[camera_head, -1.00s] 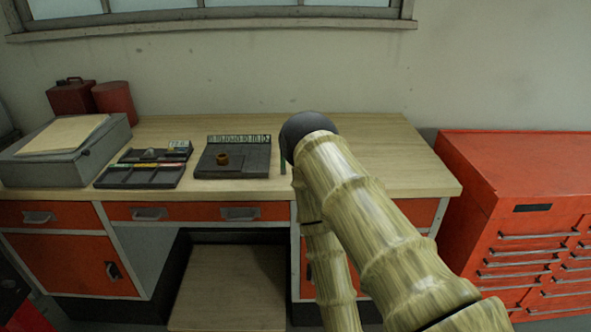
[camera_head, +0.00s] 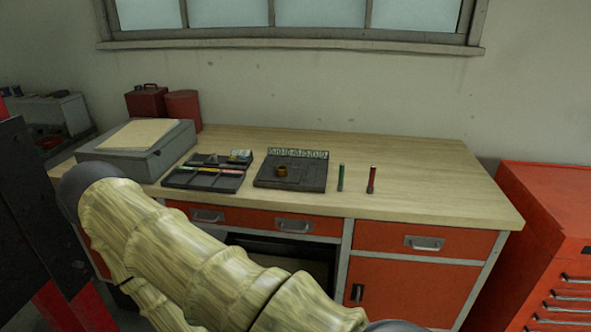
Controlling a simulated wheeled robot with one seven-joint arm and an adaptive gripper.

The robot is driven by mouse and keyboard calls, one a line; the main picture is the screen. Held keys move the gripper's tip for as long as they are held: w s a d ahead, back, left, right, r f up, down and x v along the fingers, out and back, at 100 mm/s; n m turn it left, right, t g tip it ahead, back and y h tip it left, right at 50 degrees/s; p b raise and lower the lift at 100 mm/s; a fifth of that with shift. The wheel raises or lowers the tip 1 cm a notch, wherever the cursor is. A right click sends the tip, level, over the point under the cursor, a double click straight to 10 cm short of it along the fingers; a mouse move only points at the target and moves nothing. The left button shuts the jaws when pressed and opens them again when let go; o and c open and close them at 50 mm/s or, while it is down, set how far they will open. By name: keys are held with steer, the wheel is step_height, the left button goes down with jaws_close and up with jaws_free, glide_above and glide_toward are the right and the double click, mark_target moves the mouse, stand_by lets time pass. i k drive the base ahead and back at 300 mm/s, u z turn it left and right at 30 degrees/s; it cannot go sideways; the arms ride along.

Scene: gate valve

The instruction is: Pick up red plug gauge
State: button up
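The red plug gauge (camera_head: 371,180) stands upright on the wooden workbench, near its front edge and right of the middle.
The workbench (camera_head: 440,185) is clear to the right of the red gauge. A red tool cabinet (camera_head: 556,215) stands beyond the bench's right end.

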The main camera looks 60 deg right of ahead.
mark_target(371, 190)
steer(key=u, duration=0.95)
steer(key=k, duration=1.5)
steer(key=z, duration=1.1)
